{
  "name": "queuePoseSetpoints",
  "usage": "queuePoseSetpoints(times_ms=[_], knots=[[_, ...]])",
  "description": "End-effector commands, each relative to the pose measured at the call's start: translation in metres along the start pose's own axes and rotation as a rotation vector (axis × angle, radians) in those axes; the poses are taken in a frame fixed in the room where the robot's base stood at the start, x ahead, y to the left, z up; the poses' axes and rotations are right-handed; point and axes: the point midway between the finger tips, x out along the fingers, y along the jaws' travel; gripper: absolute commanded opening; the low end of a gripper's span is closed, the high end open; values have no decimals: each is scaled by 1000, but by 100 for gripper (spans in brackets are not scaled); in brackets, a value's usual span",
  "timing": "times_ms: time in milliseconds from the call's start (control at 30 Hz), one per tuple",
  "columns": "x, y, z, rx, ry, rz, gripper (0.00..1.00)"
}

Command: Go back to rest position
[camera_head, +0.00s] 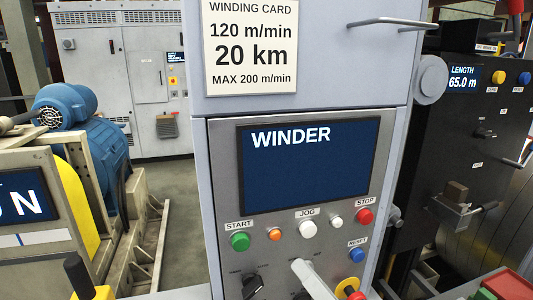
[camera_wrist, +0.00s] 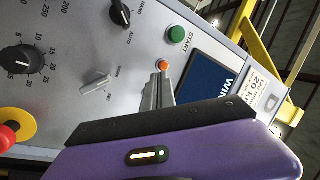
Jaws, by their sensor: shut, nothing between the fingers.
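My gripper (camera_wrist: 160,80) shows in the wrist view as grey metal fingers, closed together with nothing between them. The fingertips overlap the picture close to the orange button (camera_wrist: 163,64) on the winder panel; I cannot tell whether they touch anything. The purple housing of my wrist fills the lower part of that view. In the head view a pale grey bar (camera_head: 311,279) crosses the lower panel; I cannot tell whether it is my fingers or a selector lever.
The winder panel (camera_head: 222,185) has a screen (camera_head: 310,175), a green START button (camera_head: 239,242) and a red STOP button (camera_head: 365,216). The wrist view shows a dial (camera_wrist: 22,59) and a red emergency stop (camera_wrist: 8,138). Blue machinery (camera_head: 95,140) stands left; a dark machine (camera_head: 455,140) stands right.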

Motion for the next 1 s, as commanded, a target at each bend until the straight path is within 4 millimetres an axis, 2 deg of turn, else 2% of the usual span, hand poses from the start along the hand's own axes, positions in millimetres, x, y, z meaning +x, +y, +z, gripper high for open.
queuePoseSetpoints(times_ms=[33,167,200,300,400,567,700,1000], knots=[[-13,14,2,-33,30,52,0],[-52,44,3,-145,109,184,0],[-66,52,4,-184,128,227,0],[-107,68,9,-294,168,328,0],[-148,74,15,-404,187,413,0],[-208,72,28,-571,179,517,0],[-255,59,43,-701,137,581,0],[-339,26,85,-857,-48,677,0]])
